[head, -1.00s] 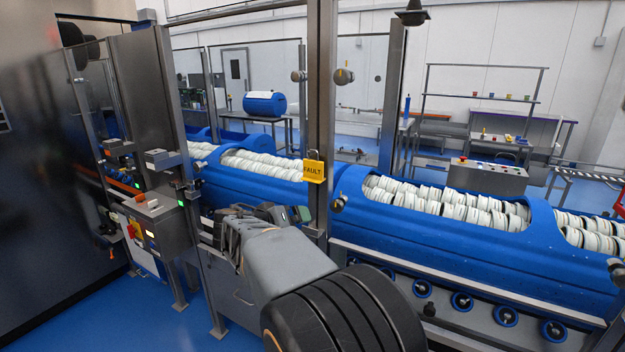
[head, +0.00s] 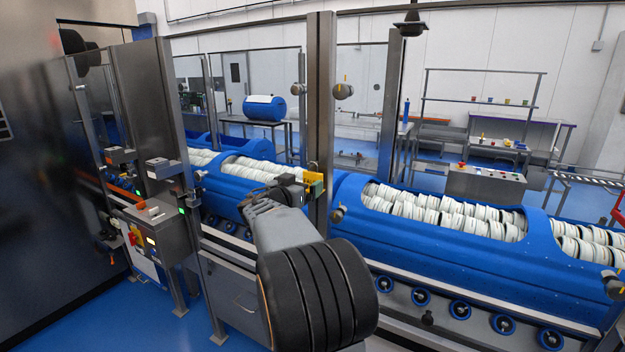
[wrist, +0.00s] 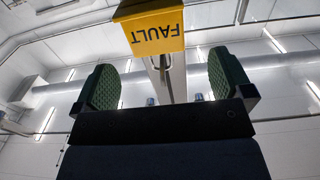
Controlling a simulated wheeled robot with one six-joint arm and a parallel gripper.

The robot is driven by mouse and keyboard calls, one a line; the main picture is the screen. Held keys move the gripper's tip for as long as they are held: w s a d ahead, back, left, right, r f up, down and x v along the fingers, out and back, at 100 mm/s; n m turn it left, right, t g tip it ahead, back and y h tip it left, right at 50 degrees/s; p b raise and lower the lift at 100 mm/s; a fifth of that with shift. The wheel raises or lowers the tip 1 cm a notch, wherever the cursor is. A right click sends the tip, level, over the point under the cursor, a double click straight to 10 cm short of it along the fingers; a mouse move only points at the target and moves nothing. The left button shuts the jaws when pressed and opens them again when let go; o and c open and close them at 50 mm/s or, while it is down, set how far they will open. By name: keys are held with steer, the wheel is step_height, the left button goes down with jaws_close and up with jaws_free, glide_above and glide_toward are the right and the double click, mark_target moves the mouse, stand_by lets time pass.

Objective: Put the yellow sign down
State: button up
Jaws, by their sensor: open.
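The yellow sign (head: 315,186) is at the metal post in the head view, at the tip of my gripper and partly covered by it. In the wrist view the sign (wrist: 155,32) reads FAULT upside down, with a thin metal loop beside its lettered edge. My gripper (head: 296,186) is open. Its two green-padded fingers also show in the wrist view (wrist: 167,82), wide apart with nothing between them. The sign lies past the fingertips, roughly centred between them. I cannot tell whether a finger touches it.
A grey post (head: 320,120) stands right behind the sign. Blue tubs filled with white rolls (head: 445,225) line the conveyor on both sides of the post. A control box with a lit button (head: 155,235) is at left. Blue floor is free at lower left.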

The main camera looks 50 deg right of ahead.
mark_target(312, 178)
steer(key=p+x, duration=0.2)
steer(key=x, duration=0.1)
steer(key=p+x, duration=0.1)
steer(key=x, duration=0.1)
steer(key=shift+s, duration=0.25)
steer(key=shift+w+d+f+p, duration=0.15)
steer(key=shift+d+p, duration=0.15)
steer(key=shift+d, duration=0.3)
steer(key=c, duration=1.1)
